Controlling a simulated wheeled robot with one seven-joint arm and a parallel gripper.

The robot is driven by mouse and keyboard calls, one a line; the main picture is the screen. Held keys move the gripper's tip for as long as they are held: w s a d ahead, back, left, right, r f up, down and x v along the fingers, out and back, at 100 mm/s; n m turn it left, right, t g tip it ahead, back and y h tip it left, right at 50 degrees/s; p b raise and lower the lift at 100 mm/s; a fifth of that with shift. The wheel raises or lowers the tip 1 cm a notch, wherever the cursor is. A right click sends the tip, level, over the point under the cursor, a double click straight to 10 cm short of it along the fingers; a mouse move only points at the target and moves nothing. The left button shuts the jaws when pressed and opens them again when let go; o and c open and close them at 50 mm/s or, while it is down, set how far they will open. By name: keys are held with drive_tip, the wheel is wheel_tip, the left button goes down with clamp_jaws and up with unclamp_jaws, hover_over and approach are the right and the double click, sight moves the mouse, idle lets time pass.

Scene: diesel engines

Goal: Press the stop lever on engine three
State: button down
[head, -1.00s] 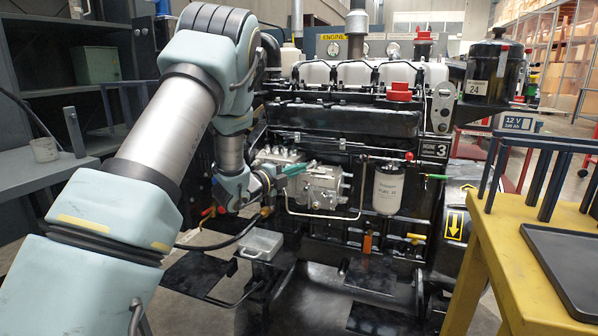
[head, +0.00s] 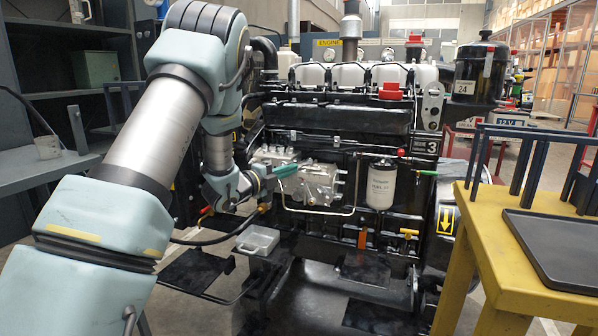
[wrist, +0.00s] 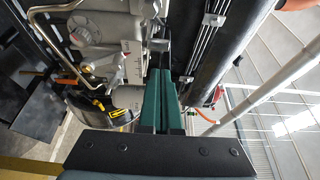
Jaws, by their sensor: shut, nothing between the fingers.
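Engine three is the large black engine; its plate marked 3 (head: 426,147) is on the right of its near side. A silver injection pump (head: 320,186) is mounted low on the left of that side. My gripper (head: 293,169) is shut and empty at the pump's upper left, its green fingers pointing right. In the wrist view the shut fingers (wrist: 163,85) point at a small metal part (wrist: 160,45) beside the pump body (wrist: 105,25). I cannot tell whether that part is the stop lever or whether the fingers touch it. A red-knobbed lever (head: 401,153) is right of the pump.
A white filter (head: 381,186) hangs right of the pump. A yellow table (head: 480,250) with a black tray (head: 560,250) stands at the right. A grey box (head: 257,240) and a black hose (head: 215,240) are below my gripper. A grey shelf (head: 40,172) is at the left.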

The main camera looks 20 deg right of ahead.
drive_tip(key=shift+a, duration=2.5)
drive_tip(key=shift+w, duration=0.1)
